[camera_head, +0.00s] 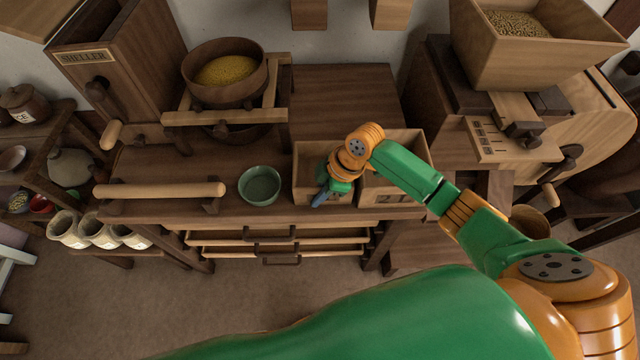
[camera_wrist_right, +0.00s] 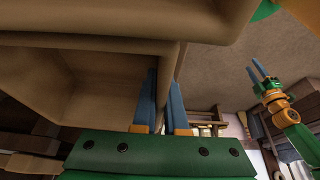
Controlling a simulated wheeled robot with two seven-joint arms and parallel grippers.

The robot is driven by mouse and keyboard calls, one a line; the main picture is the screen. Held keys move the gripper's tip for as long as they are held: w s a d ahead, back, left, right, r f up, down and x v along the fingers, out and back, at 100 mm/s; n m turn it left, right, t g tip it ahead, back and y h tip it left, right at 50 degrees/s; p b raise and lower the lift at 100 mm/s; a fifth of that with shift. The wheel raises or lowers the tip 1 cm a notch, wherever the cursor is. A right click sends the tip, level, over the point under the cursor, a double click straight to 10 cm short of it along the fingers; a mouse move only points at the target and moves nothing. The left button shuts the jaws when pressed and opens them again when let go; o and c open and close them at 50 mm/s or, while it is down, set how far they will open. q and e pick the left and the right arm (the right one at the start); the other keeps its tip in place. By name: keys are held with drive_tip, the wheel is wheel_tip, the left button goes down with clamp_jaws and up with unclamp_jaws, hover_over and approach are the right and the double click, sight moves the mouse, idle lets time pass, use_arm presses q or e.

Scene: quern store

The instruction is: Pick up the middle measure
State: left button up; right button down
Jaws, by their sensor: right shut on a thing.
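No thing in view is marked clearly as the middle measure, and I cannot tell which one it is. My right gripper (camera_head: 321,197) is at the front of the left wooden bin (camera_head: 309,166) on the bench. In the right wrist view, its blue fingers (camera_wrist_right: 163,105) are shut on a thin upright brown wooden edge, which looks like a wall of a bin. The gripper hides part of this bin's front. A second wooden bin (camera_head: 410,148) stands to its right. My left gripper (camera_wrist_right: 263,72) shows small at the right of the right wrist view, away from the bins.
A green bowl (camera_head: 260,185) stands on the bench (camera_head: 240,210) left of the bins. A round sieve (camera_head: 225,72) with yellow grain is behind it. A wooden roller handle (camera_head: 160,190) lies along the left. Slightly open drawers (camera_head: 275,240) are below.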

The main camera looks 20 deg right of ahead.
wheel_tip(320, 180, up, 18)
drive_tip(key=p, duration=0.1)
drive_tip(key=s+d+r+m+t, duration=0.1)
drive_tip(key=s+d+r+m, duration=0.3)
drive_tip(key=s, duration=0.4)
drive_tip(key=shift+d+r+t, duration=0.25)
drive_tip(key=shift+d+t, duration=0.05)
drive_tip(key=shift+d, duration=0.3)
drive_tip(key=shift+h, duration=0.3)
